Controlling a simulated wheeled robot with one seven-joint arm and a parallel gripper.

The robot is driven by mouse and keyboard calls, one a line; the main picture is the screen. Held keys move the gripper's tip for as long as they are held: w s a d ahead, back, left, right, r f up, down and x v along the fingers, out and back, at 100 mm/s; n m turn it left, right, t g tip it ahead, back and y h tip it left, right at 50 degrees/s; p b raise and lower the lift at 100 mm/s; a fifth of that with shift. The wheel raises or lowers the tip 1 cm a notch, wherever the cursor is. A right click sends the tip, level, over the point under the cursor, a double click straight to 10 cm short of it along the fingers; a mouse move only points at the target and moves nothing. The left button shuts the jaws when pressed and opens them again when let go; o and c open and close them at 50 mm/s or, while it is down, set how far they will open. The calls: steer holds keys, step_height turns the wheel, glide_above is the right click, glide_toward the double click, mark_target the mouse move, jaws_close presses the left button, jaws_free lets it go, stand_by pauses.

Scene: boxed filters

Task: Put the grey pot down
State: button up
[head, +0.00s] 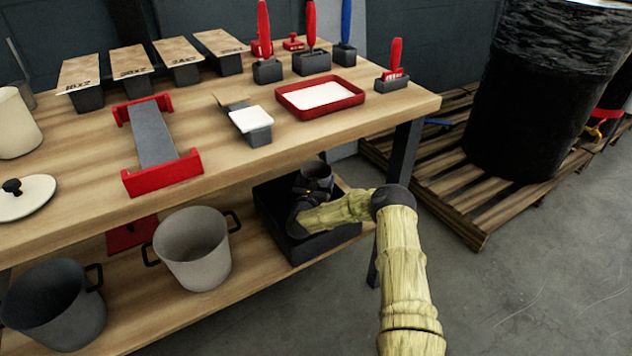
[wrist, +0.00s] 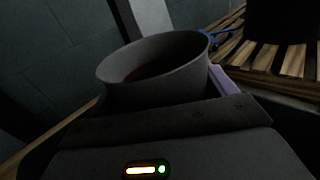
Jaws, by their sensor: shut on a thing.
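A small grey pot (head: 318,176) is at the end of my arm, by the black box (head: 283,232) on the lower shelf. My gripper (head: 306,194) is shut on it. In the wrist view the grey pot (wrist: 155,88) is close in front of my gripper, its round mouth facing up and its inside dark. Its base is hidden behind my gripper in both views, so I cannot tell whether it touches the box.
A light grey pot (head: 192,255) and a dark pot (head: 54,305) stand on the lower shelf (head: 150,318), left of the box. The wooden tabletop (head: 200,185) overhangs the shelf, with a leg (head: 399,158) at right. A pallet (head: 470,205) stands beyond.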

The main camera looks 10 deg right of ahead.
steer(key=shift+d, duration=0.15)
steer(key=shift+f+b, duration=0.25)
steer(key=shift+b, duration=0.1)
steer(key=shift+f, duration=0.3)
steer(key=o, duration=1.1)
steer(key=shift+r, duration=0.15)
steer(key=shift+r, duration=0.3)
steer(key=p+v, duration=0.4)
steer(key=v, duration=0.8)
steer(key=shift+s+r+p, duration=0.1)
steer(key=shift+r+p, duration=0.05)
steer(key=shift+p, duration=0.15)
